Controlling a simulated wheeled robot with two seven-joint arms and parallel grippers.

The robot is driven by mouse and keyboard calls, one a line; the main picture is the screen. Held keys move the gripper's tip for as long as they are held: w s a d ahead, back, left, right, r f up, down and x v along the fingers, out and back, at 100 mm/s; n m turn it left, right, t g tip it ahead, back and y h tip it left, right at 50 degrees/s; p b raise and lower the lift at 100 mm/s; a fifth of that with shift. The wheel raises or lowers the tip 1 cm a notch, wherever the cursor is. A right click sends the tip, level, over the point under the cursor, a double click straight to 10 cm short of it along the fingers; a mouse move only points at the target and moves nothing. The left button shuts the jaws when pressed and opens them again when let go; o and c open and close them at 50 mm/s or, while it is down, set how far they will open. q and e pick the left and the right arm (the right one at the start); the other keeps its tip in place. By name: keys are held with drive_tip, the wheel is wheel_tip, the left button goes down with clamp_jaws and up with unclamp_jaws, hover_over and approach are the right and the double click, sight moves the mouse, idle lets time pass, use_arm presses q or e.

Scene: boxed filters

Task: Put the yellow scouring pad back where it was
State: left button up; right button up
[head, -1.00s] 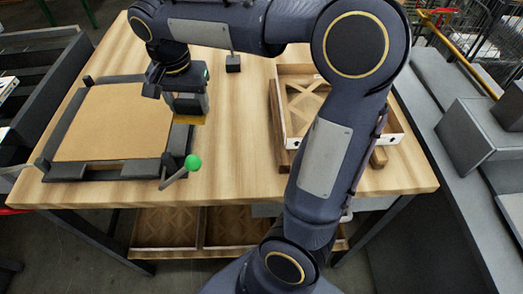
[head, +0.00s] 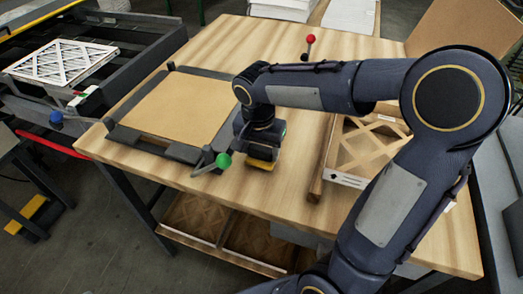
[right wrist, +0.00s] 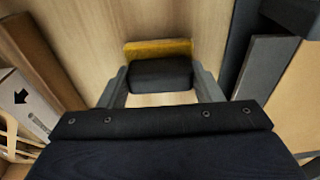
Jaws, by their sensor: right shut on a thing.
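The yellow scouring pad (head: 262,164) is a yellow layer under a dark block. My right gripper (head: 262,150) is shut on the dark block, with the yellow side facing down towards the wooden table. The pad is just right of the green-knobbed lever (head: 224,160) at the near corner of the dark frame. In the right wrist view the pad (right wrist: 158,47) shows beyond the dark block, between the fingers of the gripper (right wrist: 160,85). I cannot tell whether the pad touches the table. My left gripper is not in view.
The dark frame (head: 150,146) around a tan board (head: 185,105) lies left of the pad. A red-knobbed lever (head: 309,42) stands at the back.

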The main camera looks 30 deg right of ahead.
sight(259, 161)
drive_tip(key=shift+f, duration=0.45)
drive_tip(key=shift+f, duration=0.15)
drive_tip(key=o, duration=1)
drive_tip(key=shift+c, duration=0.2)
wheel_tip(259, 161, up, 12)
drive_tip(key=s+a, duration=0.1)
drive_tip(key=s+a+f+n+t+y, duration=0.1)
drive_tip(key=s+f+n, duration=0.3)
drive_tip(key=s, duration=0.4)
drive_tip(key=s+a+f+n+t+y, duration=0.2)
drive_tip(key=s+f+n+t+y, duration=0.1)
drive_tip(key=s, duration=0.5)
drive_tip(key=shift+f+n+t+y, duration=0.3)
drive_tip(key=shift+f+n+y, duration=0.1)
drive_tip(key=shift+f+n, duration=0.2)
